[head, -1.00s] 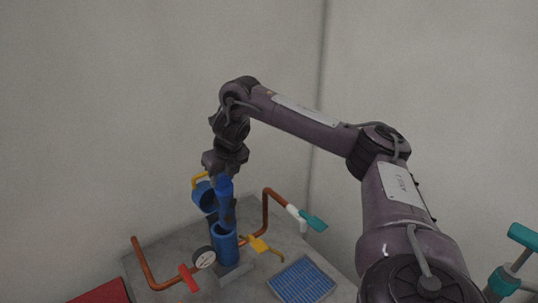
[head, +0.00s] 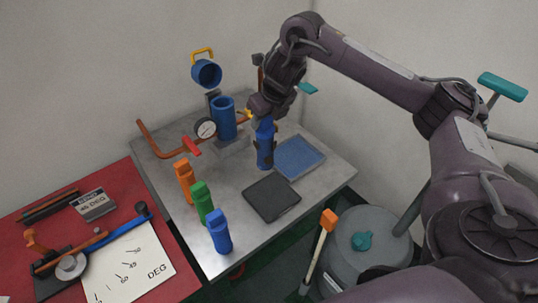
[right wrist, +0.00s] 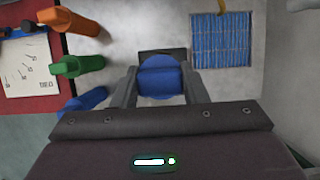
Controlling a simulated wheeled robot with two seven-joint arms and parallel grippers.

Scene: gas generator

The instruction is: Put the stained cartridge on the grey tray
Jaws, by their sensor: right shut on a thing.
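My right gripper (head: 266,146) points down and is shut on a blue cartridge (head: 264,156), held upright. In the head view it hangs near the left edge of the blue tray and the back corner of the grey tray. The right wrist view shows the cartridge's blue top (right wrist: 160,80) between the two fingers. The dark grey tray (head: 272,198) is flat and empty on the table; part of it shows beyond the cartridge in the right wrist view (right wrist: 172,53). I cannot make out stains on the cartridge. My left gripper is not in view.
The blue tray (head: 302,158) is empty behind the grey one. The open blue housing (head: 223,120), its raised lid (head: 206,74), gauge and pipes stand at the back. A red surface lies further left.

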